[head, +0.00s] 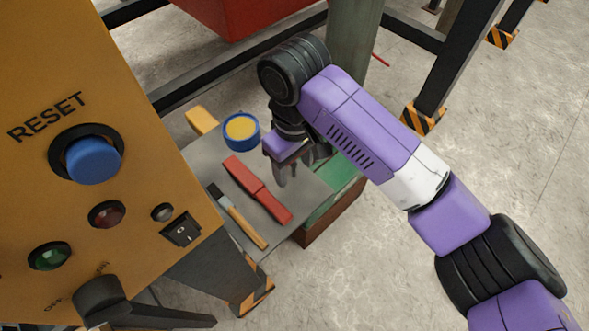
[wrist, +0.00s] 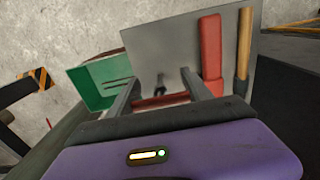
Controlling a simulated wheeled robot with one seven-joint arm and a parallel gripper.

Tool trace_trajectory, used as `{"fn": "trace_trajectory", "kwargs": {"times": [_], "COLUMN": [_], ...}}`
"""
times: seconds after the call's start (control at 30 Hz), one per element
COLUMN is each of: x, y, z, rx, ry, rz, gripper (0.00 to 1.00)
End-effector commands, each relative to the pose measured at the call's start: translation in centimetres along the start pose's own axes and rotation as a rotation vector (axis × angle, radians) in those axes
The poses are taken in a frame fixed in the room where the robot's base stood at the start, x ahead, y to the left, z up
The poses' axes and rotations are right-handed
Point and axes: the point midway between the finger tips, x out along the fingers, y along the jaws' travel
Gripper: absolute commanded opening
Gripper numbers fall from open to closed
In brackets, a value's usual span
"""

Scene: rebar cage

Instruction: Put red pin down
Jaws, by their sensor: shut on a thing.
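My gripper (head: 287,180) points down just above the grey tabletop (head: 208,150), right of the red-handled tool. In the wrist view its two fingers (wrist: 160,92) stand apart with a small dark shape between them. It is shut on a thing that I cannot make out. No red pin shows clearly in the jaws. A thin red rod (head: 381,59) shows beyond the grey-green post, away from my gripper. A small red piece also shows at the left of the wrist view (wrist: 49,123).
On the tabletop lie a red tool (head: 258,188), a wooden-handled tool (head: 240,217) and a blue-rimmed yellow round container (head: 241,129). A green bin (head: 340,190) adjoins at the right. A yellow RESET panel (head: 130,90) stands left; a grey-green post (head: 354,45) stands behind.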

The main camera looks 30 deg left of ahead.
Motion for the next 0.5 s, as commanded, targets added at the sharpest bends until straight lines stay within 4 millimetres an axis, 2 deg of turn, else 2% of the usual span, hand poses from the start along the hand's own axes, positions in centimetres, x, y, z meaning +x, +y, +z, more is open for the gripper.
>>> {"fn": "trace_trajectory", "kwargs": {"times": [0.1,0.17,0.5], "x": [1.8,2.2,2.5], "y": [0.1,0.1,0.0], "z": [0.1,0.0,0.0], "rx": [0.002,0.002,0.002], "ry": [-0.002,-0.001,0.0], "rz": [0.0,0.001,0.0], "gripper": [0.14,0.14,0.14]}}
